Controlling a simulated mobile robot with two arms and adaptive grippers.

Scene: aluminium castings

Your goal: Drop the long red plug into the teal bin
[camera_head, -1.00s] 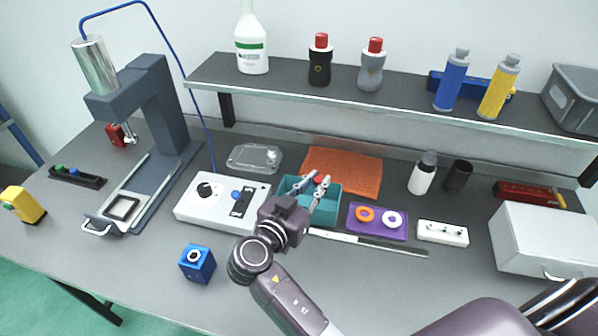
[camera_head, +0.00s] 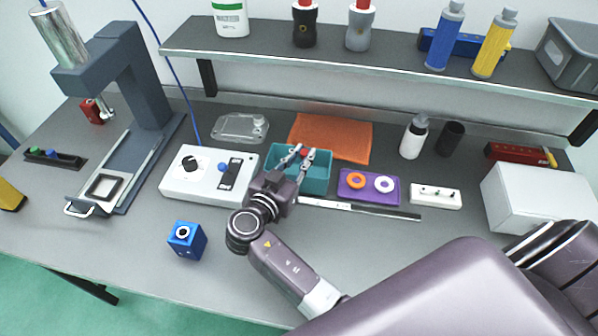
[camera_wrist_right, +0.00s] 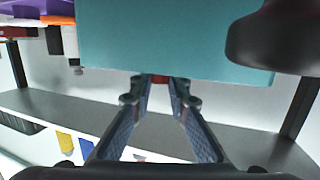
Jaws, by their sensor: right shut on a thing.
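The red plug (camera_head: 304,153) shows as a small red piece between the fingertips of my right gripper (camera_head: 305,154). In the right wrist view, a bit of the red plug (camera_wrist_right: 159,79) shows between the tips of the gripper (camera_wrist_right: 158,92); the rest is hidden, so its length cannot be seen. My right gripper is shut on it. The teal bin (camera_head: 317,184) stands on the bench, and the fingertips appear over its opening. The bin's teal wall (camera_wrist_right: 170,40) fills the top of the right wrist view. My left gripper is not in view.
A purple tray (camera_head: 370,198) with an orange and a white ring stands right of the bin. A white control box (camera_head: 205,187) stands left, an orange mat (camera_head: 340,138) behind. A steel ruler-like strip (camera_head: 375,211) lies in front. A shelf (camera_head: 380,78) runs above the back.

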